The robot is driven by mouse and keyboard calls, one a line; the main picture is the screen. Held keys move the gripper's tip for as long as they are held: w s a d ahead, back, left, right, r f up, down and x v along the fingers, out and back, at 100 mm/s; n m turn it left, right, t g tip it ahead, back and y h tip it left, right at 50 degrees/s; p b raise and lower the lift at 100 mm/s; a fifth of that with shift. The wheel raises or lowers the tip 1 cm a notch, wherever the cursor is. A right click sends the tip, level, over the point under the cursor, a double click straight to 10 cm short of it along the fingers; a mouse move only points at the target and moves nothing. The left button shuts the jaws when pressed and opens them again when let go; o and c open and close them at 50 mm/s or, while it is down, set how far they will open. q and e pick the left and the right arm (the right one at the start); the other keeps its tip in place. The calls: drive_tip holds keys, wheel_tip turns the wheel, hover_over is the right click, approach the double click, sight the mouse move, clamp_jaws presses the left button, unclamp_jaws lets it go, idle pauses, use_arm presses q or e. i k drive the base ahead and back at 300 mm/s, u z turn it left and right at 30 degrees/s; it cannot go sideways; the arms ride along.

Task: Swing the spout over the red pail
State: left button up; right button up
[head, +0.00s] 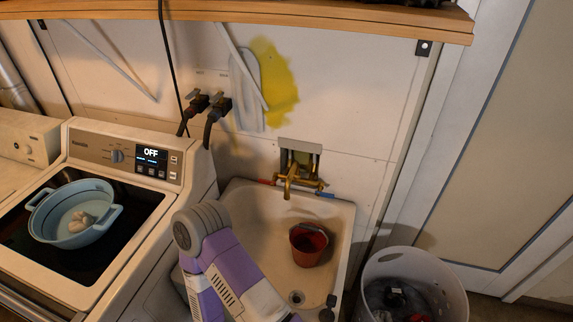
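The brass faucet (303,178) is mounted on the wall above the back of the sink, with a red handle on its left and a blue one on its right. Its spout (287,190) points forward and slightly left, its tip behind and left of the pail's opening. The red pail (312,250) stands upright in the sink basin, right of the middle. Its inside is dark and I cannot tell what it holds. One of my purple arms crosses the sink's front left, with no fingers showing. Neither gripper is in view.
The sink (338,225) has a drain (297,298) near its front. A washer (110,262) with a blue tub (95,232) on top stands left. A white laundry basket (452,282) stands right. A wooden shelf (300,14) spans above. The air between pail and faucet is clear.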

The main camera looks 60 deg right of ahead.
sight(295, 167)
drive_tip(key=z, duration=1.85)
drive_tip(key=k, duration=0.45)
drive_tip(key=z, duration=0.3)
drive_tip(key=i, duration=0.45)
